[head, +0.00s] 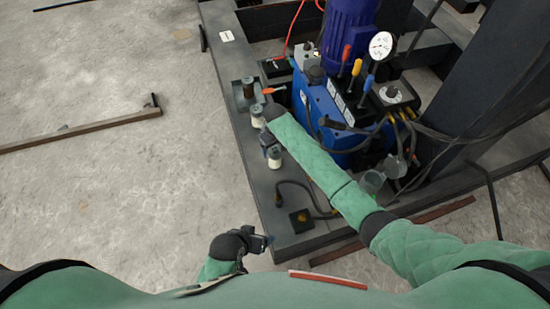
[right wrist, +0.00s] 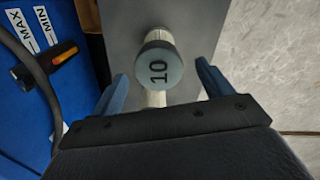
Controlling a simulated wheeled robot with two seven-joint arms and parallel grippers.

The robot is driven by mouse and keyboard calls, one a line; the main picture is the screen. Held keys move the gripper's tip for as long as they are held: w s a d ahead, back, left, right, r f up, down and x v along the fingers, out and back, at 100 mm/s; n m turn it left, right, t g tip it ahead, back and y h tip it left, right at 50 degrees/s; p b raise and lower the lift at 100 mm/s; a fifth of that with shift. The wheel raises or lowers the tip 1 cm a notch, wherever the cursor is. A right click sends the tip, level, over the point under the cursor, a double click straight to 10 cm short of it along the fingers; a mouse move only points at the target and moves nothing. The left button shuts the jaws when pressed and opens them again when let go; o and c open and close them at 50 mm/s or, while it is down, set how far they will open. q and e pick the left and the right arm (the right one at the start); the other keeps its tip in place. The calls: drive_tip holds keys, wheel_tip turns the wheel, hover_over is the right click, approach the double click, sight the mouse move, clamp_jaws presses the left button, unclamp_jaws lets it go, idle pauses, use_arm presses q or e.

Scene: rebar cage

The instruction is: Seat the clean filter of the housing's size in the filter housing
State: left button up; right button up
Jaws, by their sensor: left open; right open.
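A filter with a round grey-teal cap marked "10" (right wrist: 158,66) stands in the right wrist view, between the two blue fingers of my open right gripper (right wrist: 162,78). The fingers are apart from it on both sides. White parts show above and below the cap. In the head view, one white filter (head: 257,117) stands beside the end of my right arm, and another (head: 274,158) stands nearer to me. A brown-topped cylinder (head: 248,88) stands in a grey holder farther back. The right fingers are hidden in the head view. My left gripper (head: 258,242) is open and empty near the bench's front corner.
A blue hydraulic unit (head: 318,105) with coloured levers and a gauge (head: 380,45) stands right of the filters. A black block with a cable (head: 301,221) sits near the bench's front end. Open concrete floor (head: 110,200) lies left.

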wheel_tip(320, 180, down, 5)
drive_tip(key=shift+s+d, duration=0.15)
drive_tip(key=c, duration=1.2)
